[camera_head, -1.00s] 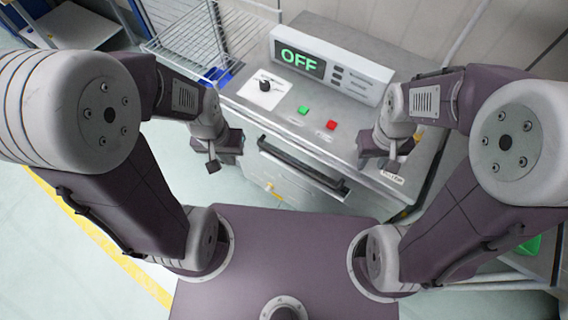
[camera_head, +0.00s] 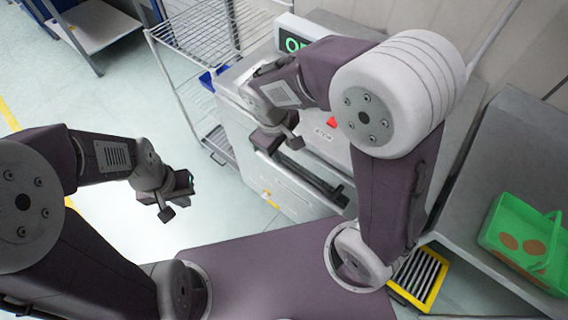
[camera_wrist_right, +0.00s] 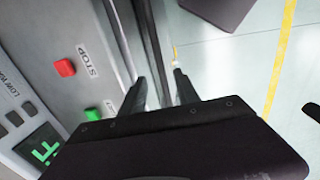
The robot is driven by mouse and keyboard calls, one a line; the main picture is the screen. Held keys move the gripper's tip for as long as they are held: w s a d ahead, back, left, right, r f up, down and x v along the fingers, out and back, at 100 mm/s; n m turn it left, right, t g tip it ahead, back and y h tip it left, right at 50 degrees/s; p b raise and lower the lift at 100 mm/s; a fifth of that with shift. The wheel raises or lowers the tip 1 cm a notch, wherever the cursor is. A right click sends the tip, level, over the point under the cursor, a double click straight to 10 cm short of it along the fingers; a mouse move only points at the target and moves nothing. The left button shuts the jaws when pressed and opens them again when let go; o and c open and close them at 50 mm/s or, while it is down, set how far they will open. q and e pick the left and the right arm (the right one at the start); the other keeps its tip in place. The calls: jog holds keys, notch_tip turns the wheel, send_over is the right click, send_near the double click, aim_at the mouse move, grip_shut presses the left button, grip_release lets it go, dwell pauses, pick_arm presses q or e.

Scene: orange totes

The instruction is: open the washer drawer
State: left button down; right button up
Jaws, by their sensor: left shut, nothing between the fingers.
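The washer (camera_head: 240,120) is a grey cabinet ahead of me, with a dark bar handle (camera_head: 318,182) along its front. The drawer front looks flush; no gap is visible. My right gripper (camera_head: 287,143) is at the left end of the handle, partly covering it. In the right wrist view my right gripper (camera_wrist_right: 160,82) has its fingers apart, with the dark handle bar (camera_wrist_right: 152,45) running between them; I cannot tell whether they touch it. My left gripper (camera_head: 178,203) is shut and empty, away to the left of the washer.
A red STOP button (camera_wrist_right: 64,67) and a green button (camera_wrist_right: 92,114) sit on the washer top. A wire rack (camera_head: 185,95) stands left of the washer. A green basket (camera_head: 520,240) is on the grey bench at right. Open floor lies at left.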

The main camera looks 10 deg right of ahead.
aim_at(287, 163)
jog(key=f, duration=0.3)
jog(key=d+f+b, duration=0.1)
jog(key=f, duration=0.2)
jog(key=w+f+b, duration=0.1)
jog(key=f, duration=0.2)
jog(key=shift+d, duration=0.3)
jog(key=shift+r, duration=0.1)
grip_shut()
dwell(0.8)
